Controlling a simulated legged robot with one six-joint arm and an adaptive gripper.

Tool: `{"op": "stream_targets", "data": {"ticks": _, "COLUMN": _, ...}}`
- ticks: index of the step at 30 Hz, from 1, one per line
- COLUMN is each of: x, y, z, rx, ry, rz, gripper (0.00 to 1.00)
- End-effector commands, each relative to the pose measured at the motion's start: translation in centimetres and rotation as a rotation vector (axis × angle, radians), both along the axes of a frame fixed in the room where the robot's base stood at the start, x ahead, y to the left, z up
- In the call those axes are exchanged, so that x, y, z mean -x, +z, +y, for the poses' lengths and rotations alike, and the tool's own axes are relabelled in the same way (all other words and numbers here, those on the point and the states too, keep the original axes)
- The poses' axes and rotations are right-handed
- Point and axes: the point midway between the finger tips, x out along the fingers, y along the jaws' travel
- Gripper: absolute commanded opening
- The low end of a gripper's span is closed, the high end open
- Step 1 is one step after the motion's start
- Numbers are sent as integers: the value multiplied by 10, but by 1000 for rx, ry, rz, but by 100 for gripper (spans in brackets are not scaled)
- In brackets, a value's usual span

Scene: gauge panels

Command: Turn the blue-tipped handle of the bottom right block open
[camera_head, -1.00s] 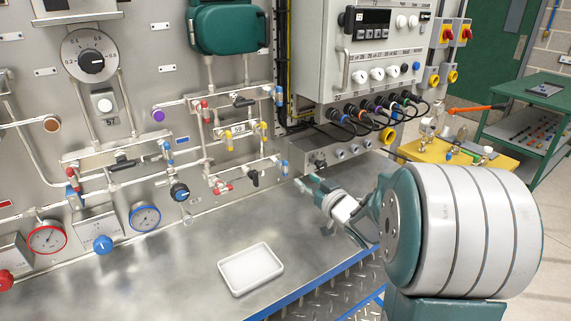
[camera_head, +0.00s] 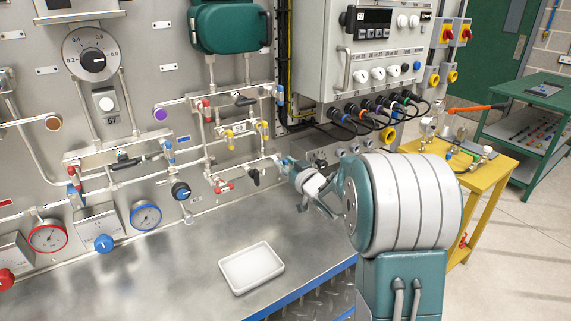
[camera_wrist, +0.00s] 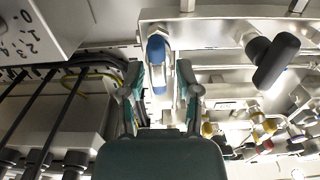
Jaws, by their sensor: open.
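The bottom right block (camera_head: 238,174) is a grey pipe bar low on the wall panel, with a red handle (camera_head: 225,187) and a black handle (camera_head: 253,177). In the wrist view the blue-tipped handle (camera_wrist: 157,50) stands just ahead, roughly centred between the two fingers. My gripper (camera_wrist: 159,82) is open, one finger on each side of the handle. I cannot tell whether either finger touches it.
The black handle (camera_wrist: 275,62) is right of my fingers in the wrist view. A white tray (camera_head: 251,268) lies on the bench, which is otherwise mostly clear.

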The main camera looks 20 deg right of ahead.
Motion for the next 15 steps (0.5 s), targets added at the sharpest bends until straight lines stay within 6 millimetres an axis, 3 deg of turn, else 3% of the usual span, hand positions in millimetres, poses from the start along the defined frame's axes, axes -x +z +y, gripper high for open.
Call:
{"op": "stream_targets", "data": {"ticks": 1, "x": 0, "y": 0, "z": 0, "rx": 0, "ry": 0, "rz": 0, "gripper": 7}}
{"op": "stream_targets", "data": {"ticks": 2, "x": 0, "y": 0, "z": 0, "rx": 0, "ry": 0, "rz": 0, "gripper": 0}}
{"op": "stream_targets", "data": {"ticks": 15, "x": 0, "y": -3, "z": 0, "rx": 20, "ry": 0, "rz": 3, "gripper": 0}}
